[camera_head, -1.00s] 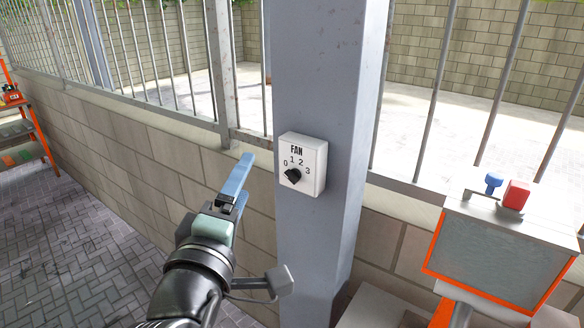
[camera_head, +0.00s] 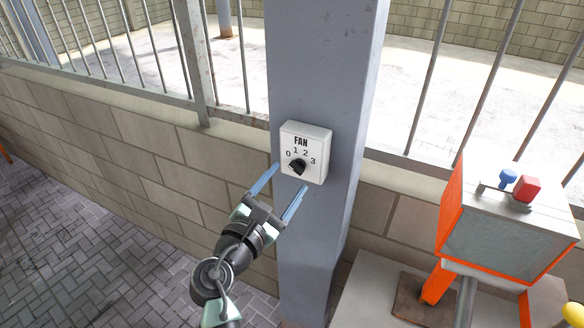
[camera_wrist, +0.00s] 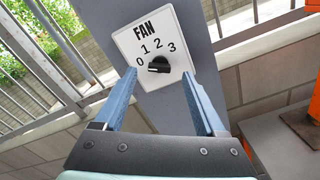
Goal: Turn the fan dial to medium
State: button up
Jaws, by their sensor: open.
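The white fan switch plate (camera_head: 317,142) is fixed to a grey post (camera_head: 325,60) and marked FAN with 0, 1, 2 and 3. Its black dial (camera_head: 298,167) sits low on the plate. In the wrist view the dial (camera_wrist: 159,64) has a light mark on its left side, toward the 0; the exact setting is hard to read. My gripper (camera_head: 290,177) is open, its blue fingers just below and in front of the dial. In the wrist view my gripper (camera_wrist: 161,78) has one finger on each side of the dial, with nothing held between them.
A low block wall (camera_head: 120,135) with metal railings runs behind the post. An orange and grey box (camera_head: 505,235) with a blue knob and a red part on top stands at the right. Paved floor (camera_head: 100,250) is open at the left.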

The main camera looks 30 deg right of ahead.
aim_at(295, 170)
jog(key=shift+x, duration=1.7)
grip_shut()
